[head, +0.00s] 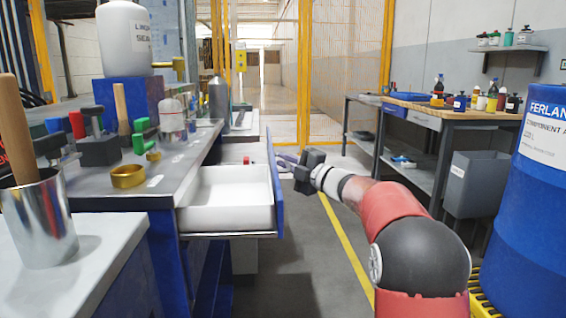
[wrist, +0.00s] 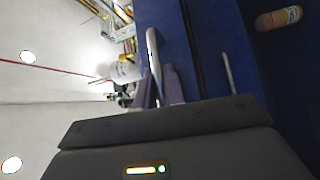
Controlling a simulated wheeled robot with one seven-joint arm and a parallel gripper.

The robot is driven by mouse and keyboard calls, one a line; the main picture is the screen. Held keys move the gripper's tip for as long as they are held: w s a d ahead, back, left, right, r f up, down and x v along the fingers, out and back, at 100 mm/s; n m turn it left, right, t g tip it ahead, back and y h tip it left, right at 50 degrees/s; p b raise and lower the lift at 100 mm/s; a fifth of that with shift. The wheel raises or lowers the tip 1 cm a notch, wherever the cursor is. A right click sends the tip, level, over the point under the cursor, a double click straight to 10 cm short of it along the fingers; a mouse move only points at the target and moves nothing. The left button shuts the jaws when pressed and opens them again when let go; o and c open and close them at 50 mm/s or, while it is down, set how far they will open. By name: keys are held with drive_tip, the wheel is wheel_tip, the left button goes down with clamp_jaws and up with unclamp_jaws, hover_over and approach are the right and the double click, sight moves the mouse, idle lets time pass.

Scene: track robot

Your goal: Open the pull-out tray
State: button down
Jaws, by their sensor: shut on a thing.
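The pull-out tray (head: 228,193) stands out from the left workbench, its white inside showing empty and its blue front panel (head: 275,185) facing right. In the wrist view the blue front (wrist: 205,50) has a pale bar handle (wrist: 153,60). My gripper (head: 287,160) reaches the outer side of that panel from the right. In the wrist view its fingers (wrist: 163,88) are shut on the handle. The exact finger contact is small and partly hidden behind the gripper body.
The workbench top (head: 185,160) holds a brass ring (head: 127,176), clamps and bottles. A metal cup (head: 40,220) stands on a nearer surface at left. A blue drum (head: 535,200) stands at right. A second bench (head: 450,110) is behind. Grey floor (head: 305,250) is clear between.

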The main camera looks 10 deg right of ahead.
drive_tip(key=shift+f, duration=0.1)
drive_tip(key=c, duration=1.8)
unclamp_jaws()
drive_tip(key=shift+o, duration=0.2)
drive_tip(key=shift+s, duration=0.1)
drive_tip(key=v, duration=0.7)
drive_tip(key=shift+s+d+b, duration=0.25)
drive_tip(key=shift+b, duration=0.1)
